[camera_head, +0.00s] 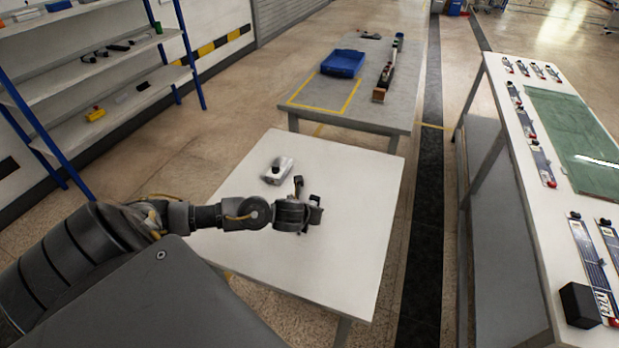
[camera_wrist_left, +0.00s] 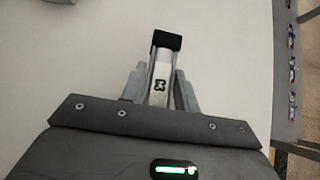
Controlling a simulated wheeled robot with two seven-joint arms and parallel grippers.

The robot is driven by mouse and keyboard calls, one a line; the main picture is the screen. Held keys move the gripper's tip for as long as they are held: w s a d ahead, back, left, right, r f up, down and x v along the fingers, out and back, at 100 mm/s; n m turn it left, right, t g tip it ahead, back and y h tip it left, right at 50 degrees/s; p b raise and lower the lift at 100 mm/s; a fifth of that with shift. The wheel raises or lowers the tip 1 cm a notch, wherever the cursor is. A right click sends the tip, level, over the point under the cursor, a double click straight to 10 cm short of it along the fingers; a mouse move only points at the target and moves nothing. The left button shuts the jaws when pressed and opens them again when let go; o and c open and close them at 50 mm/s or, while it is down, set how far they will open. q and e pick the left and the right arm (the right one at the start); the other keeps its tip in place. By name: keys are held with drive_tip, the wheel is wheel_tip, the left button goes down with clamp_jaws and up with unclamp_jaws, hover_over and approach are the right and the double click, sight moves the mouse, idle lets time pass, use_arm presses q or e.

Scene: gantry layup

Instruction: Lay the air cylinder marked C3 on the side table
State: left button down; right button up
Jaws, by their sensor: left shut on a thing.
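My left gripper (camera_head: 312,214) reaches over a white table (camera_head: 345,265), which I take as the side table. In the left wrist view its fingers (camera_wrist_left: 160,90) are shut around a silver air cylinder (camera_wrist_left: 162,68) with a black end cap (camera_wrist_left: 166,40). A small dark mark shows on the cylinder, but I cannot read it clearly. In the head view the gripper hides most of the cylinder. I cannot tell whether it touches the tabletop. My right gripper is in neither view.
A silver-grey item with a black knob (camera_head: 278,170) lies on the white table beyond my gripper. Behind stands a grey table with a blue bin (camera_head: 343,63). At right is a long bench with a green mat (camera_head: 580,135) and several small parts. The white table's near right is clear.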

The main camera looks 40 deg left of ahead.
use_arm(q)
drive_tip(key=f, duration=0.1)
drive_tip(key=f+b, duration=0.1)
drive_tip(key=f, duration=0.1)
drive_tip(key=shift+s+d+f, duration=0.1)
drive_tip(key=shift+d+f, duration=0.05)
drive_tip(key=shift+d, duration=0.15)
drive_tip(key=shift+f, duration=0.1)
drive_tip(key=shift+f+b, duration=0.15)
drive_tip(key=shift+b, duration=0.15)
drive_tip(key=c, duration=1.1)
unclamp_jaws()
drive_tip(key=shift+o, duration=0.2)
